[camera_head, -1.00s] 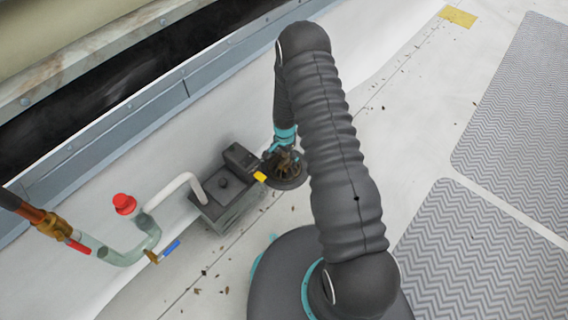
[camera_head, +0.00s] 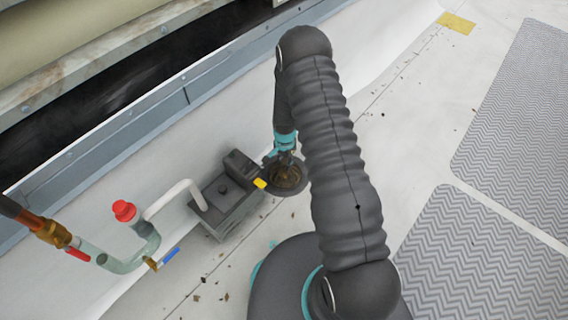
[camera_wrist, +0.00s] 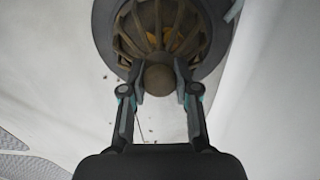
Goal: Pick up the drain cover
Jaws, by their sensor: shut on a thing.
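The drain cover (camera_head: 289,179) is a brown domed cage of ribs with a dark round rim, beside the dark box at the wall. In the wrist view its ribs (camera_wrist: 152,25) fill the top, with a round brown knob (camera_wrist: 159,78) at the near end. My gripper (camera_wrist: 159,92) has its two fingertips closed on either side of the knob. In the head view my gripper (camera_head: 283,158) is small and partly overlaps the cover, and my arm passes close by on the right. I cannot tell whether the rim is clear of the roof.
A dark pump box (camera_head: 222,194) with a pale pipe stands just left of the cover. A red-capped valve (camera_head: 124,210) and pipes are further left. Loose leaves (camera_head: 213,285) lie on the pale roof. Grey patterned mats (camera_head: 490,245) lie at right.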

